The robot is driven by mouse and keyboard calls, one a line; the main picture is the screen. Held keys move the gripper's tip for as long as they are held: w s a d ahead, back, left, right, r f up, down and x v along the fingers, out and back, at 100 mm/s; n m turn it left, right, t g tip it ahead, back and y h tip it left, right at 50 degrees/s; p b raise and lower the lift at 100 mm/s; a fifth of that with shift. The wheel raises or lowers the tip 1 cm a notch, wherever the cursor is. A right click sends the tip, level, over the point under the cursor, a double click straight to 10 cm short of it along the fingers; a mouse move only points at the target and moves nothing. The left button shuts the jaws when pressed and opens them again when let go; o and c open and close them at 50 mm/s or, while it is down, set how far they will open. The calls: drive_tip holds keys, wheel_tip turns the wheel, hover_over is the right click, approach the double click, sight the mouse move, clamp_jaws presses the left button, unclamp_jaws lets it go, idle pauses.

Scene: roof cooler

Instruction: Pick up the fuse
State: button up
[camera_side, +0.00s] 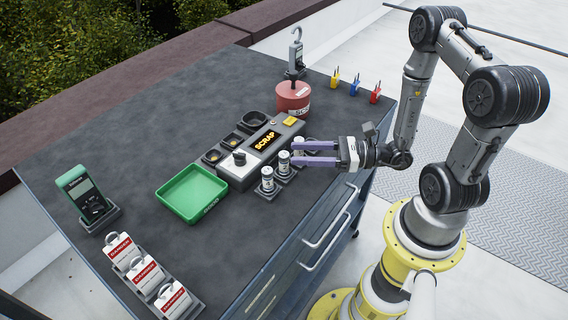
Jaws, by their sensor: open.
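Three white cylinders that look like fuses stand upright in a dark holder in front of the SCRAP box: a near one (267,180), a middle one (283,163) and a far one (298,144). My gripper (296,153) reaches in from the right with its two purple fingers level and apart. The fingertips are by the far fuse and partly hide it. I cannot tell whether they touch it. No held object shows between the fingers.
A grey box (238,172) marked SCRAP stands just behind the fuses. A green tray (184,197) is to its left. A red canister (293,97) stands at the back. A green meter (84,194) and white DANGER tags (146,273) are at far left.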

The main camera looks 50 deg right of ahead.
drive_tip(key=shift+a+f, duration=0.1)
drive_tip(key=shift+f, duration=0.6)
drive_tip(key=shift+x, duration=3.7)
clamp_jaws()
